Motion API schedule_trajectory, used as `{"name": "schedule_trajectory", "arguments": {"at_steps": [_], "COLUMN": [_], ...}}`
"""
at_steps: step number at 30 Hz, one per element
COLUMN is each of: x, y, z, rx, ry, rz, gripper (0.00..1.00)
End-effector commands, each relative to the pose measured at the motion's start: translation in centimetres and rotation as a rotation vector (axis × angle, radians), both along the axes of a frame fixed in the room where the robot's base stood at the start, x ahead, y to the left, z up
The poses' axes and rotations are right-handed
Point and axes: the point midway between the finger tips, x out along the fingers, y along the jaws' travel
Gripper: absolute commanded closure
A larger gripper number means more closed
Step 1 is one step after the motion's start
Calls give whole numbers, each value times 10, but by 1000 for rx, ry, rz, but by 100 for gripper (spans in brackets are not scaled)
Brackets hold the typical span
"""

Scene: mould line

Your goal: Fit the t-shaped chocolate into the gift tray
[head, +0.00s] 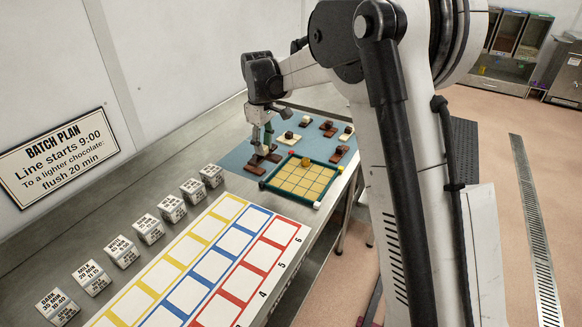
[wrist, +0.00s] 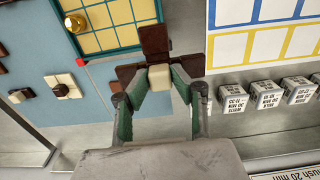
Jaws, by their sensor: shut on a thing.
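The dark brown t-shaped chocolate (head: 257,160) is at the far left of the blue mat, beside the gift tray. It also shows in the wrist view (wrist: 154,42), with a cream block on it between my fingertips. My gripper (head: 263,146) points down and is shut on this block; its green fingers show in the wrist view (wrist: 160,80). I cannot tell whether the chocolate touches the mat. The gift tray (head: 291,200) has a dark green rim and a yellow grid floor. A gold-knobbed piece (head: 306,161) sits at its far edge.
Several brown and cream chocolates (head: 327,126) lie on the blue mat (head: 240,152) behind and right of the tray. A chart with yellow, blue and red boxes (head: 215,262) lies in front. Several white labelled blocks (head: 172,208) line the left side.

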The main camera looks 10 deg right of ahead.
Motion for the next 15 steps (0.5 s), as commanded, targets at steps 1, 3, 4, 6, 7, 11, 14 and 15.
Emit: {"name": "schedule_trajectory", "arguments": {"at_steps": [1,3,4,6,7,11,14,15], "x": [4,11,14,21,24,37,46,49], "y": [-7,-18,-23,-36,-40,-62,-77,-82], "z": [-4,-11,-15,-23,-27,-42,-53,-56], "rx": [0,0,0,0,0,0,0,0], "ry": [0,0,0,0,0,0,0,0], "rz": [-1,-2,-2,-3,-3,-3,-3,-3], "gripper": [100,100,100,100,100,100,100,100]}}
